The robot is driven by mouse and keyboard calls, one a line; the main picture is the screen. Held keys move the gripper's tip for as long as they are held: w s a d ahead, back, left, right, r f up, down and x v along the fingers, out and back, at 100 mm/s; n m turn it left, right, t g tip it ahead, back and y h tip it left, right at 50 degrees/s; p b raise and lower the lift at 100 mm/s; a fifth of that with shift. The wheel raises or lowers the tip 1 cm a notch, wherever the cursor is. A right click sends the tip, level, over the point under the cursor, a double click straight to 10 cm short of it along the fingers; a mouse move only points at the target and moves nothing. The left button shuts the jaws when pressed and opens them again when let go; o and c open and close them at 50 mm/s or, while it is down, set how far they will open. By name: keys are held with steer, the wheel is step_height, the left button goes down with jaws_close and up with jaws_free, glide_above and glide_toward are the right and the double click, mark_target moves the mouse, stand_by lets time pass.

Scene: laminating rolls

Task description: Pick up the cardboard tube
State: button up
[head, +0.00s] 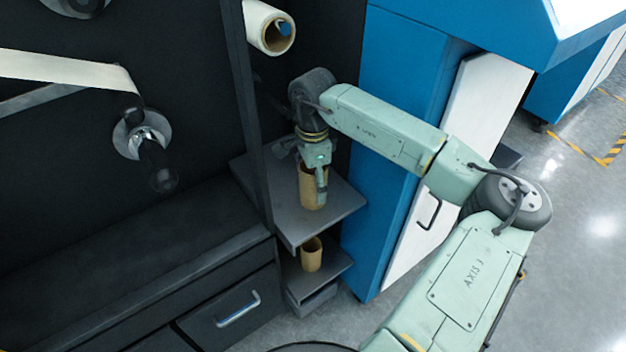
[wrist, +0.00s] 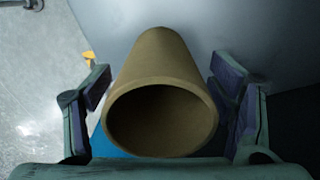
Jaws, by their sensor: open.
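A brown cardboard tube (head: 309,190) stands upright on the upper grey shelf in the head view, partly hidden behind my gripper. In the wrist view the tube (wrist: 160,78) lies between my two fingers, its open end facing the camera. My gripper (head: 321,188) is at the tube, pointing down from above. In the wrist view my gripper (wrist: 165,95) is open, one finger on each side of the tube, with a gap showing at both sides.
A second, shorter cardboard tube (head: 311,255) stands on the lower shelf (head: 333,262). A large white roll (head: 268,27) sticks out above. The dark machine frame (head: 250,110) is close on the left, a blue cabinet (head: 400,80) on the right.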

steer(key=shift+f, duration=0.75)
steer(key=shift+c, duration=0.4)
steer(key=c, duration=1)
